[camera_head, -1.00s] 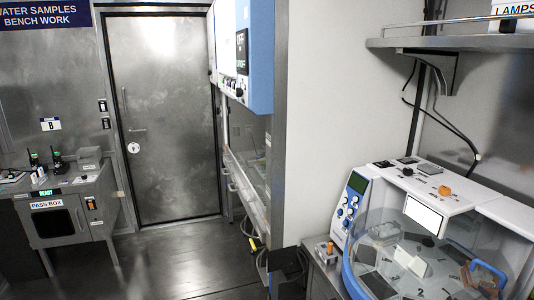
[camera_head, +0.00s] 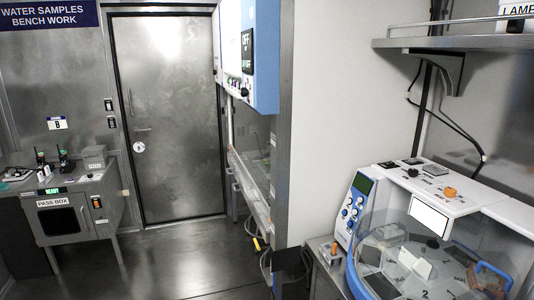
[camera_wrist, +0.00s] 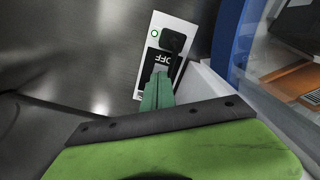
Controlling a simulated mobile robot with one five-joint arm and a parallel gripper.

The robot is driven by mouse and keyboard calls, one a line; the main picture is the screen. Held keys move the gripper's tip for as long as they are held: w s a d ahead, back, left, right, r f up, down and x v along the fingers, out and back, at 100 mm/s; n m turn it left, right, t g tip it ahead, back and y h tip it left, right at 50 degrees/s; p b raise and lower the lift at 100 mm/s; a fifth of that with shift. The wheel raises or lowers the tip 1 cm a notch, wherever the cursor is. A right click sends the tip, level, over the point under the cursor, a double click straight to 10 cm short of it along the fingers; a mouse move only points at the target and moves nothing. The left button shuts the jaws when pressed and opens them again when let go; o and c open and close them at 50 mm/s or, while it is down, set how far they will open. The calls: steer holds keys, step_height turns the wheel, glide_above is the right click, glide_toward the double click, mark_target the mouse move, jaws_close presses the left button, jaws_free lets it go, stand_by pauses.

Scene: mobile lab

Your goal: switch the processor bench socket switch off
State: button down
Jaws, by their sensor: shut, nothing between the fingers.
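The bench socket (camera_wrist: 184,26) is a white plate on a grey metal surface in the wrist view. It carries a black plug (camera_wrist: 173,41), a small green ring and a dark switch (camera_wrist: 153,59) whose face reads OFF. My gripper (camera_wrist: 160,72) is shut and empty, its green fingers pointing at the lower part of the switch. The fingertips overlap the switch in the picture and hide part of it; I cannot tell whether they touch it. In the head view the processor (camera_head: 480,190) stands at the right with a clear round cover. My gripper is not in that view.
The processor's blue rim (camera_wrist: 232,35) and pale casing lie close to the right of the socket in the wrist view. A shelf (camera_head: 455,42) hangs above the processor. A pass box (camera_head: 62,222) stands at the left. The floor (camera_head: 185,255) before the door is clear.

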steer(key=shift+f+b, duration=1.25)
stand_by(0.8)
steer(key=shift+r, duration=0.1)
step_height(320, 180, up, 7)
steer(key=p, duration=0.7)
